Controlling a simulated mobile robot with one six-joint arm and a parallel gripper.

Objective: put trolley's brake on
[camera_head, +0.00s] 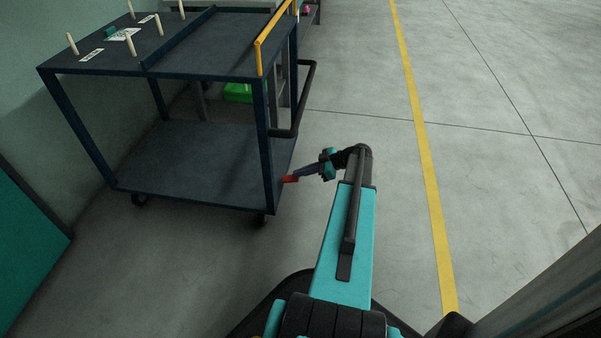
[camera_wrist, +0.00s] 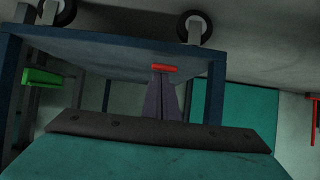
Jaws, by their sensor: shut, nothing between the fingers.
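The trolley (camera_head: 190,150) is dark blue with two shelves and stands at the left in the head view. A small red bar (camera_head: 290,179), which looks like its brake pedal, sits at the right end of the lower shelf. My gripper (camera_head: 299,173) is shut and empty, with its fingertips right by this bar. In the wrist view the trolley appears upside down, and the red bar (camera_wrist: 164,68) lies across the tips of my gripper's fingers (camera_wrist: 161,75). I cannot tell whether they touch. Trolley wheels (camera_wrist: 195,27) show at the top of the wrist view.
A black push handle (camera_head: 307,100) and a yellow rail (camera_head: 272,38) are at the trolley's right end. Several pegs (camera_head: 130,45) stand on its top shelf. A green box (camera_head: 238,92) is behind it. Open floor lies to the right, with a yellow line (camera_head: 425,150).

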